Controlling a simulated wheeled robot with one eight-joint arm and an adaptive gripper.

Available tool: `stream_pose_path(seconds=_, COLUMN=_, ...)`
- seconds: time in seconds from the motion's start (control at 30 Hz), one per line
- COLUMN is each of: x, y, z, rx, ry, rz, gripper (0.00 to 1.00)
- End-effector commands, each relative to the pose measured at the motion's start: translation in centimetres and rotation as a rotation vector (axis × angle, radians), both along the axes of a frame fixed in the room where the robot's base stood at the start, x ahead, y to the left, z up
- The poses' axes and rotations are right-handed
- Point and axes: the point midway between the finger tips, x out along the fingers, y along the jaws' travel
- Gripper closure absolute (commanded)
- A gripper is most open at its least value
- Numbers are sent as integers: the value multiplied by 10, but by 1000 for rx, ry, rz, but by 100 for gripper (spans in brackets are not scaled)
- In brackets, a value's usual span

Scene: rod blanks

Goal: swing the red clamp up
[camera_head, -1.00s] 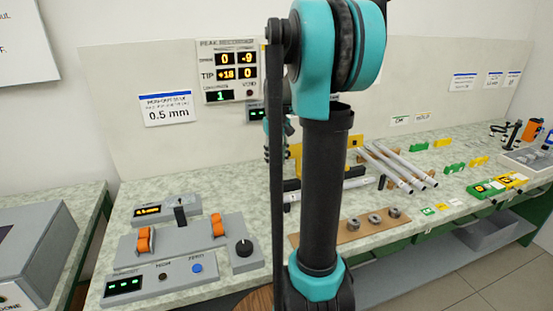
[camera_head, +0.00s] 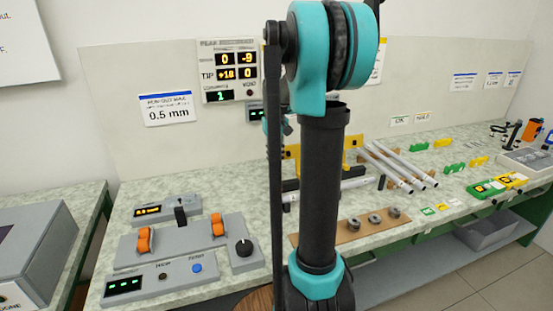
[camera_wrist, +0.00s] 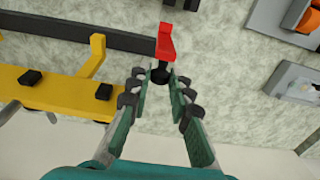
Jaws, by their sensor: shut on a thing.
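The red clamp (camera_wrist: 166,42) is in the wrist view, just above centre. Its red arm points away from my gripper, and a round black end (camera_wrist: 160,75) sits between my fingertips. My gripper (camera_wrist: 161,84) is closed in on that black end. The exact contact is hard to see. A yellow fixture (camera_wrist: 50,92) with black pads lies to the left of the clamp. In the head view the yellow fixture (camera_head: 291,152) shows partly behind my arm. The clamp and my fingertips are hidden there.
A grey control panel (camera_head: 215,262) with orange levers and a black knob stands front left. Several silver rods (camera_head: 403,168) lie right of my arm. A brown strip (camera_head: 345,236) with metal rings is at the front edge. Display board (camera_head: 230,72) hangs behind.

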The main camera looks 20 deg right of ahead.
Motion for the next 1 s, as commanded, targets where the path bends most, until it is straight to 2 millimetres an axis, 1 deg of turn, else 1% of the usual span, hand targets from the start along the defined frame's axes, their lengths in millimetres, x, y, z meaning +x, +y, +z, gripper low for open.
stream_pose_path(seconds=0.03, x=7, y=0, z=-2, rx=0, ry=-5, rz=1, gripper=100)
stream_pose_path(seconds=0.1, x=11, y=0, z=-4, rx=0, ry=-6, rz=1, gripper=100)
stream_pose_path(seconds=0.37, x=13, y=0, z=-4, rx=0, ry=-8, rz=0, gripper=100)
stream_pose_path(seconds=0.4, x=13, y=0, z=-4, rx=0, ry=-9, rz=0, gripper=76)
stream_pose_path(seconds=0.53, x=12, y=0, z=-4, rx=0, ry=-7, rz=0, gripper=60)
stream_pose_path(seconds=0.87, x=11, y=0, z=-2, rx=0, ry=-4, rz=0, gripper=60)
stream_pose_path(seconds=1.0, x=11, y=0, z=11, rx=0, ry=-4, rz=0, gripper=60)
